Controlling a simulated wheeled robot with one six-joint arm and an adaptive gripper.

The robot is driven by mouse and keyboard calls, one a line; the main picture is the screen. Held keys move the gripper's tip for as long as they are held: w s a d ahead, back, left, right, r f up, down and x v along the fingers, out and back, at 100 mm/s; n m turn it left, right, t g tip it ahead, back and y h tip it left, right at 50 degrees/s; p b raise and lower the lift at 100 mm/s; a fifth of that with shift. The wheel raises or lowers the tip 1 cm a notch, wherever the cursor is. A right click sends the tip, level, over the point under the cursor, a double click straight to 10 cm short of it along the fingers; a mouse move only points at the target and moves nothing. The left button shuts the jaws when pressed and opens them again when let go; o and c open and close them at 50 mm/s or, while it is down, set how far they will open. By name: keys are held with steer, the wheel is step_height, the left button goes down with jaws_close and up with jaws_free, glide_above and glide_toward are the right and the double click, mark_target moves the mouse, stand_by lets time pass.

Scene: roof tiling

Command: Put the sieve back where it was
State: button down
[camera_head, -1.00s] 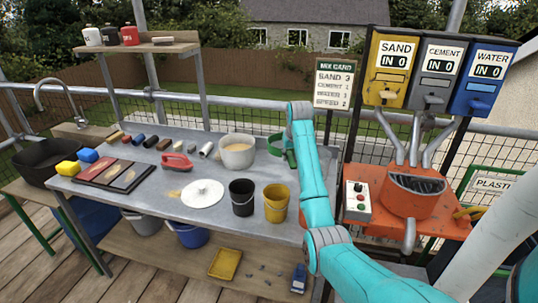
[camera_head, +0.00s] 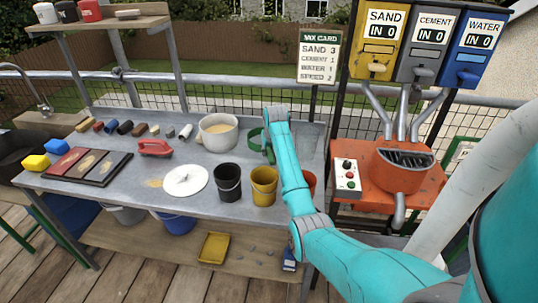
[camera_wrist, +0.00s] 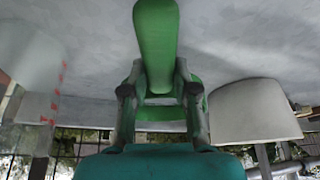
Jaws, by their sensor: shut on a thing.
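The sieve, green, shows beside my gripper (camera_head: 268,148) as a partly hidden green rim (camera_head: 256,139), at the back of the grey bench, right of the white pot. In the wrist view its green handle (camera_wrist: 157,45) lies between the two fingers of my gripper (camera_wrist: 160,85), which is shut on it. More green (camera_wrist: 160,113) shows behind the fingers. My arm hides part of the sieve in the head view. I cannot tell whether the sieve touches the bench.
A white pot (camera_head: 218,141) of pale material stands left of the sieve. A black bucket (camera_head: 228,185), a yellow bucket (camera_head: 264,190) and a white lid (camera_head: 186,180) are nearer the front. The orange mixer (camera_head: 398,170) stands right of the bench.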

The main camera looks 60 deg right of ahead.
steer(key=shift+f, duration=0.9)
steer(key=shift+f, duration=0.15)
steer(key=c, duration=0.9)
jaws_free()
steer(key=v, duration=1.1)
steer(key=shift+s+a+r, duration=0.15)
steer(key=shift+r, duration=0.45)
